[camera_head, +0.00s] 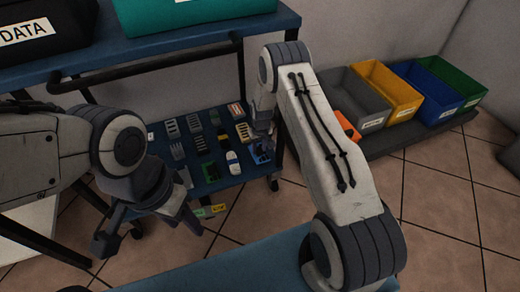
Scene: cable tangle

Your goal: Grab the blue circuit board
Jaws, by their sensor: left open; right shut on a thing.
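My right gripper (262,136) points down at the right end of the lower blue shelf, among small parts. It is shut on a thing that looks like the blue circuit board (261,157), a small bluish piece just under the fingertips. The arm and fingers hide much of it, and I cannot tell whether it is off the shelf. My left gripper (150,222) is open and empty at the lower left, apart from the shelf.
The lower shelf (222,186) holds several small grey, black, green and white parts. An upper shelf (150,50) with a dark DATA bin (45,28) and a teal bin (190,15) overhangs it. Grey, yellow (388,88), blue and green bins stand at right. Tiled floor is clear at lower right.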

